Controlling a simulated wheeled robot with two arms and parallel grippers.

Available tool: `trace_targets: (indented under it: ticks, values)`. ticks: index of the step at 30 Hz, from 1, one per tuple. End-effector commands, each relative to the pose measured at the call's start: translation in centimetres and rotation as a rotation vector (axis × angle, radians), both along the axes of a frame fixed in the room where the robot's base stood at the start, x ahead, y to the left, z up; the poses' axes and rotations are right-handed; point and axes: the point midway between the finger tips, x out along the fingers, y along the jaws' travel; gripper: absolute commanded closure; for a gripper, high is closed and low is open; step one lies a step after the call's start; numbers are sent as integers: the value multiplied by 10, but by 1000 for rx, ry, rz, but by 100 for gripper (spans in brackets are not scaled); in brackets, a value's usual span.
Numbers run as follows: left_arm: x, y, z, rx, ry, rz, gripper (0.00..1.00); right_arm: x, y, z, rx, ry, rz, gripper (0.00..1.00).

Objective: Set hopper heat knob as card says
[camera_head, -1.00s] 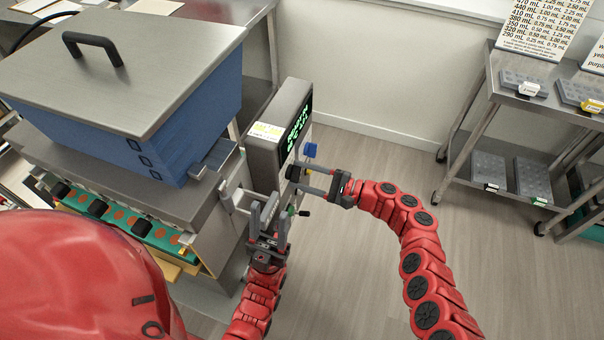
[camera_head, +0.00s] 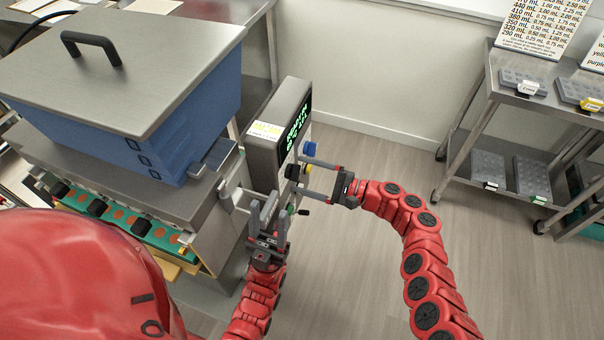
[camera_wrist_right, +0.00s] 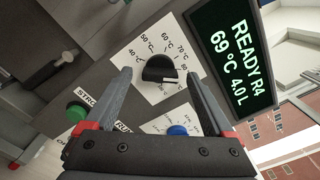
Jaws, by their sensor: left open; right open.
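In the right wrist view my right gripper (camera_wrist_right: 158,76) is open, one finger on each side of the knob with gaps between. In the head view my right gripper (camera_head: 303,176) reaches the control panel from the right. My left gripper (camera_head: 263,207) is open and empty, pointing up in front of the machine.
The display (camera_wrist_right: 232,57) reads READY R4, 69 °C, 4.0 L. A blue knob (camera_wrist_right: 177,131) and a green button (camera_wrist_right: 75,112) are close to the fingers. The blue hopper (camera_head: 180,115) stands left. A steel rack (camera_head: 490,95) stands right; the floor between is clear.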

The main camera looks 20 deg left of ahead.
Motion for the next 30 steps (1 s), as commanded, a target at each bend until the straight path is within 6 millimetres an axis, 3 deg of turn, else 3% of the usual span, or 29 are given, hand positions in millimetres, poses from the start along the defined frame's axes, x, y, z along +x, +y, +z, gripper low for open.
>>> trace_targets:
  ticks: [12, 18, 24, 30]
  values:
    - [0, 0, -12, 0, 0, 0, 50, -2, -105, -4, -3, 0, -11, 12]
    - [0, 0, -19, 0, 0, 0, 50, -3, -145, -3, -4, 0, -8, 12]
    - [0, 0, -21, 0, 0, 0, 50, -5, -162, -1, -3, 1, -4, 12]
    - [0, 0, -21, 0, 0, 0, 50, -5, -164, -1, -3, 1, -4, 12]
